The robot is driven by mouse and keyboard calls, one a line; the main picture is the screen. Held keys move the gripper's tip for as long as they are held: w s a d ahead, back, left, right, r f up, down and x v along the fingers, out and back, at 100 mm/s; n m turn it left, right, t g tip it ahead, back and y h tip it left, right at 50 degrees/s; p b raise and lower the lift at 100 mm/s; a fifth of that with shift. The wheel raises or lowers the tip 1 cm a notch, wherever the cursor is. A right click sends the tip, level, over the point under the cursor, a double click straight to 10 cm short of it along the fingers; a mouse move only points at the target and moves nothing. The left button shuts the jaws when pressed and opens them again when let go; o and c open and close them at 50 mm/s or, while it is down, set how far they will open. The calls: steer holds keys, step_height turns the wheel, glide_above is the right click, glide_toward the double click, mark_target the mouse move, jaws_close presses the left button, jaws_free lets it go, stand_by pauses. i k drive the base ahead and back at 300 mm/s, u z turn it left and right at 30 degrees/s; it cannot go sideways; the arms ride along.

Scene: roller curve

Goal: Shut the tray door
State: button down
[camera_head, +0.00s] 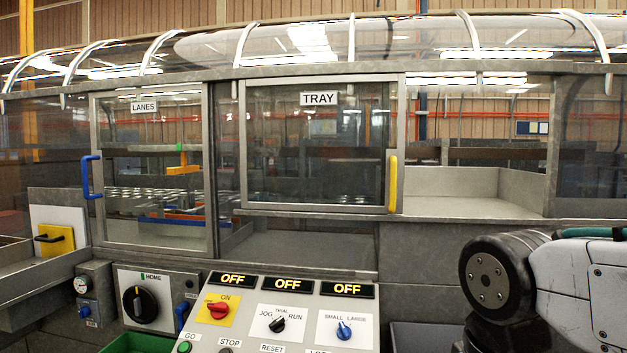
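The tray door (318,205) is a framed clear panel labelled TRAY, in the middle of the head view. Its upright yellow handle (393,181) is on its right edge. Right of the handle, an opening (470,185) shows a grey tray bay, with no framed panel visible across it. The door appears slid to the left of this bay. Part of my arm shows at the lower right, below and right of the handle. My gripper is out of view, and nothing touches the handle.
Left of it is the lanes door (145,250) with a blue handle (91,177). A control panel (285,345) with knobs and several OFF displays juts out below the tray door. A curved clear canopy (300,45) covers the top. A yellow plate (55,239) is at far left.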

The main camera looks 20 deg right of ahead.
mark_target(394, 158)
steer(key=u, duration=0.3)
steer(key=i, duration=1)
